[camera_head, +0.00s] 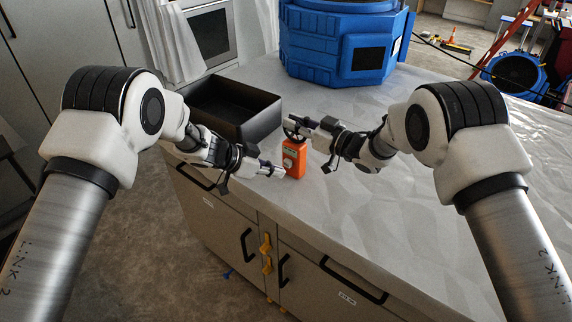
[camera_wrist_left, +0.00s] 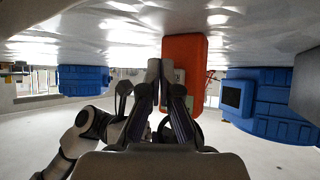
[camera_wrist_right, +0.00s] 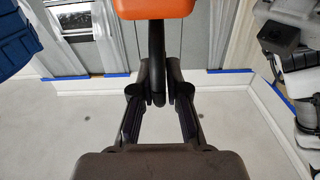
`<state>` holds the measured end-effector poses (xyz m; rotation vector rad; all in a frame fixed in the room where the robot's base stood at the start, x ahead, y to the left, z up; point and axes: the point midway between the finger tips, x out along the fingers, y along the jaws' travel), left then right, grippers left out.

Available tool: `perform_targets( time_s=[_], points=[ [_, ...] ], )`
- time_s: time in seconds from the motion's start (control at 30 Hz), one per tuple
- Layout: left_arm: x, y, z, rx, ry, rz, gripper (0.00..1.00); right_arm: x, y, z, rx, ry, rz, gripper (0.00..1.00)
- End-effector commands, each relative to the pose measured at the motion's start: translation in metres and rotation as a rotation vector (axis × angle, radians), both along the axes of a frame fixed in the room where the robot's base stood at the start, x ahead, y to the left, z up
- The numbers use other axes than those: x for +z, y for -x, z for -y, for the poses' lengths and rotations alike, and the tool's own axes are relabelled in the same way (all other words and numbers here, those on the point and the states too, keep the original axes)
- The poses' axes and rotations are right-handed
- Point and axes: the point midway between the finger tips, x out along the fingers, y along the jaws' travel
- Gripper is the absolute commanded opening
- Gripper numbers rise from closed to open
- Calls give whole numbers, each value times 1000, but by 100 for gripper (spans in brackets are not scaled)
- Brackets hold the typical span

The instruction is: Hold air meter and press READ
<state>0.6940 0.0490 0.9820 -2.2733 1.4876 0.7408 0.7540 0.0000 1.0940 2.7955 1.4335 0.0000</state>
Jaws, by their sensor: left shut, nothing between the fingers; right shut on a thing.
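In the left wrist view, the fingers (camera_wrist_left: 165,78) partly hide the meter (camera_wrist_left: 187,52). I cannot tell whether they touch it.
A black open tray (camera_head: 250,133) stands on the table to the left of the meter. A large blue machine (camera_head: 310,50) stands behind. The tabletop (camera_head: 400,215) to the right is clear. Drawers and cabinet doors with handles (camera_head: 247,245) are below the front edge.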

Motion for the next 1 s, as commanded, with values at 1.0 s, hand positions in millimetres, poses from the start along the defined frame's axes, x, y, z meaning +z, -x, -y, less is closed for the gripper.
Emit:
perform_targets(
  time_s=[1.0],
  points=[
    [0,-7,5,-1,0,1,0,-1,0,0,0,1,-1,0]
  ],
)
